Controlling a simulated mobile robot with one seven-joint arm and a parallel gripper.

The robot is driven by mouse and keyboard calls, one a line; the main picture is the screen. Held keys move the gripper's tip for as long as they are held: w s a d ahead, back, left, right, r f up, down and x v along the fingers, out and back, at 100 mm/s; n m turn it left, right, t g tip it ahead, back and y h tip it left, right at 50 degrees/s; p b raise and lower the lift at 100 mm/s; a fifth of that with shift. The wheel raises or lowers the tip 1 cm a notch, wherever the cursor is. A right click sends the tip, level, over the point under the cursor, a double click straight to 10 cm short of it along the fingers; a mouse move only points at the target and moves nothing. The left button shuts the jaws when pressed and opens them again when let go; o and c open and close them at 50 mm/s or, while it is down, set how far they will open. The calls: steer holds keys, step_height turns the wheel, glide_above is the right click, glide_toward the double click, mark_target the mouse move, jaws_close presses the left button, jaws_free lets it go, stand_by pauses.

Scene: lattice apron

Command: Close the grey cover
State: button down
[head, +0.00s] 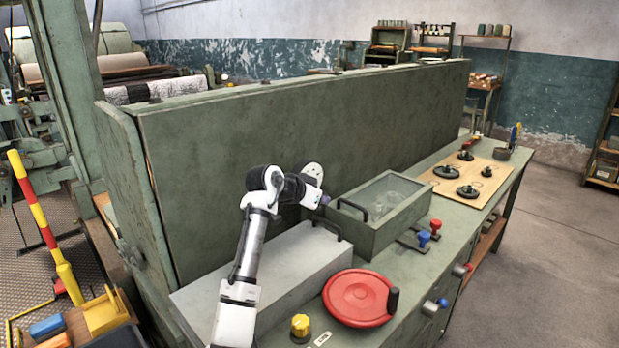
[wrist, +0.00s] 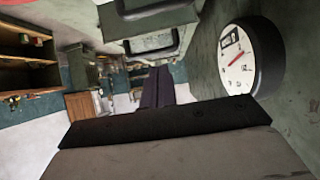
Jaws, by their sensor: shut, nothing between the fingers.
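The grey cover (head: 285,257) is a long, low, box-shaped piece on the green bench, with a black handle (head: 328,229) at its far right end. It lies level; I cannot tell whether it is fully down. My arm crosses in front of its left part and hides some of it. My gripper (head: 324,199) is above the cover's far right end, between it and the glass-topped box, apart from the handle. In the wrist view the dark fingers of my gripper (wrist: 158,76) are together with nothing between them.
A green box with a glass lid (head: 385,196) stands just right of the cover. A red round lid (head: 358,296) and yellow knob (head: 300,326) sit in front. A tall green panel (head: 250,140) rises behind. A round dial (wrist: 252,60) is close on the right in the wrist view.

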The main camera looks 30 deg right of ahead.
mark_target(328, 224)
steer(key=d+f, duration=0.1)
steer(key=f, duration=0.1)
steer(key=d+f, duration=0.1)
steer(key=f, duration=0.2)
steer(key=w+d+f+b, duration=0.1)
steer(key=f, duration=0.1)
steer(key=shift+f, duration=0.25)
steer(key=shift+r, duration=0.1)
steer(key=r+p, duration=0.2)
steer(key=r, duration=0.1)
steer(key=r+p, duration=0.1)
steer(key=shift+d+r+p, duration=0.35)
steer(key=shift+d+p, duration=0.05)
steer(key=s+a+r+b, duration=0.1)
steer(key=a+r+b, duration=0.2)
steer(key=a+r, duration=0.2)
step_height(328, 224, up, 2)
steer(key=shift+s+a+r+b, duration=0.2)
steer(key=shift+b, duration=0.15)
